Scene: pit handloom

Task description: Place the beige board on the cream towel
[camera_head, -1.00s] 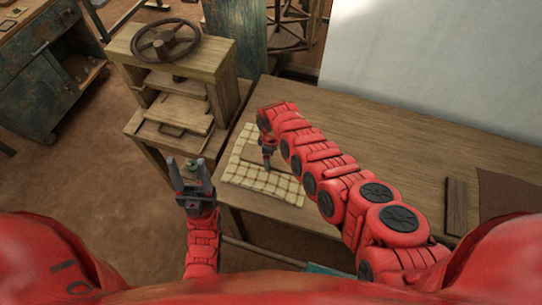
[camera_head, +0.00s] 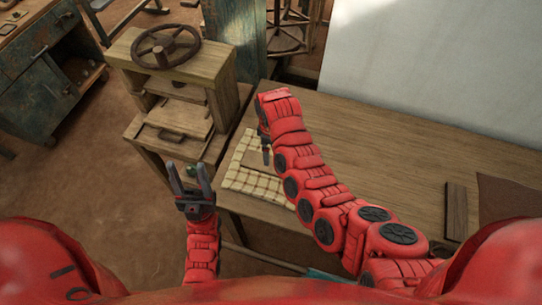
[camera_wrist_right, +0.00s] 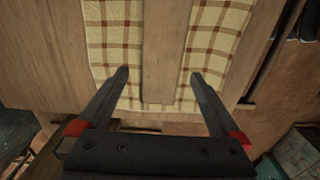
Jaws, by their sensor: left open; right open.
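The beige board (camera_wrist_right: 165,50) is a narrow wooden strip lying over the cream checked towel (camera_wrist_right: 115,45), which shows on both sides of it in the right wrist view. In the head view the towel (camera_head: 255,182) lies on the left end of the table, with the board (camera_head: 252,158) on it, partly hidden by my right gripper. My right gripper (camera_wrist_right: 160,76) is open; its fingers stand apart on either side of the board, without visible contact. It also shows over the towel in the head view (camera_head: 266,157). My left gripper (camera_head: 188,180) is open and empty, left of the table.
The wooden table (camera_head: 370,140) is mostly clear to the right of the towel. A dark wooden bar (camera_head: 456,212) and a brown sheet (camera_head: 505,205) lie at its right. A wooden press with a handwheel (camera_head: 166,46) stands behind my left gripper.

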